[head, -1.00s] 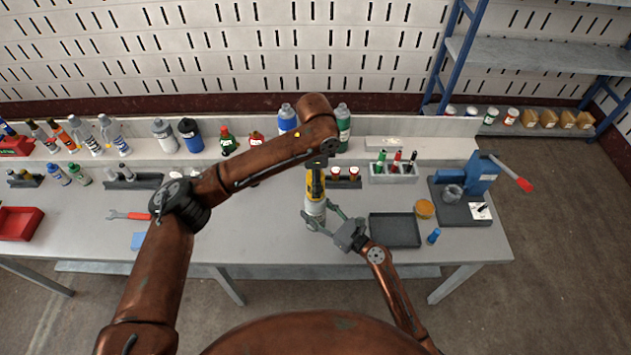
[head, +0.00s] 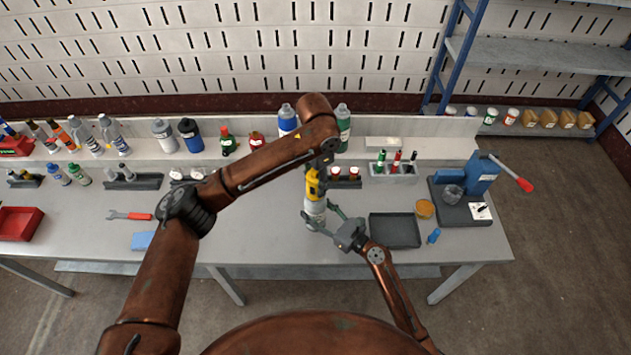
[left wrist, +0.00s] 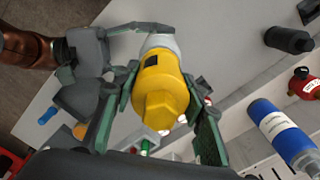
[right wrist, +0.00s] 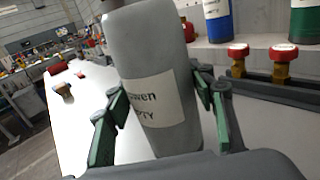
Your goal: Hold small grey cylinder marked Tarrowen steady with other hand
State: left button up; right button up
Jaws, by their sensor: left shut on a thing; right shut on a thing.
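The small grey cylinder (head: 315,209) stands roughly upright at the front of the bench, beneath a yellow hexagonal cap-like part (left wrist: 162,88). In the right wrist view the cylinder (right wrist: 150,60) bears a white label; only "wen" and "TY" are readable. My right gripper (head: 328,219) is shut around the grey body, one finger on each side; its fingers also show in the right wrist view (right wrist: 158,98). My left gripper (left wrist: 160,100) is shut on the yellow part above the grey body. The cylinder's base is hidden in the head view.
A dark tray (head: 395,230) lies just right of my right gripper. A blue press (head: 476,180) with a red-tipped lever is at the right end. A wrench (head: 130,216) lies left.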

pick_arm(q)
jog(key=n, duration=0.3)
jog(key=shift+n, duration=1.5)
jog(key=shift+n, duration=0.7)
jog(key=n, duration=0.3)
jog(key=shift+n, duration=0.8)
